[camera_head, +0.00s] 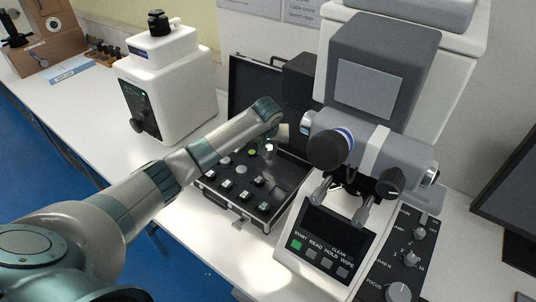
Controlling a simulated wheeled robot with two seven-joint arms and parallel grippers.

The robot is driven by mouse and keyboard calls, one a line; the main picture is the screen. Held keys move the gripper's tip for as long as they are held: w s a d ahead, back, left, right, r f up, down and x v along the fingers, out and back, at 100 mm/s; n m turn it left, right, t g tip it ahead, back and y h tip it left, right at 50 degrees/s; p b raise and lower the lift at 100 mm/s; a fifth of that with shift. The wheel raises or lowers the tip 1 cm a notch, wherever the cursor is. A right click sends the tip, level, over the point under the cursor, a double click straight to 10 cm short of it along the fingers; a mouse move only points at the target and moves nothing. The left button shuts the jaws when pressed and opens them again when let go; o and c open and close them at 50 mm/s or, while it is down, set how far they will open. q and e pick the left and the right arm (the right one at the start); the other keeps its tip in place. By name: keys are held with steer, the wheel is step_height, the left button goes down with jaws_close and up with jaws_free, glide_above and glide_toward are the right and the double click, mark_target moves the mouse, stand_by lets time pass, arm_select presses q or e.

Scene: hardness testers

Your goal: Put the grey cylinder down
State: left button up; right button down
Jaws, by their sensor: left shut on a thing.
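My left arm reaches in from the left, and my left gripper (270,147) is small in view over the back part of the open black case (231,203). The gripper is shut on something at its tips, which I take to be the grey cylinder. The cylinder itself is too small and too covered to make out clearly. Several small grey and light round and block-shaped pieces sit in the dark insert of the case, below and in front of the gripper. I cannot tell whether the held piece touches the insert. My right gripper is not in view.
A large white and grey hardness tester (385,75) stands close to the right of the case, with a button panel (325,245) in front. A smaller white tester (170,80) stands behind on the left. A dark monitor (508,200) is at the right edge.

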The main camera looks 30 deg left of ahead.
mark_target(268, 155)
arm_select(q)
step_height(268, 155, down, 2)
steer(key=shift+p, duration=0.3)
steer(key=shift+f, duration=0.35)
steer(key=shift+f, duration=0.15)
steer(key=o, duration=1.1)
steer(key=shift+r, duration=0.2)
steer(key=b+v, duration=0.2)
steer(key=v, duration=1)
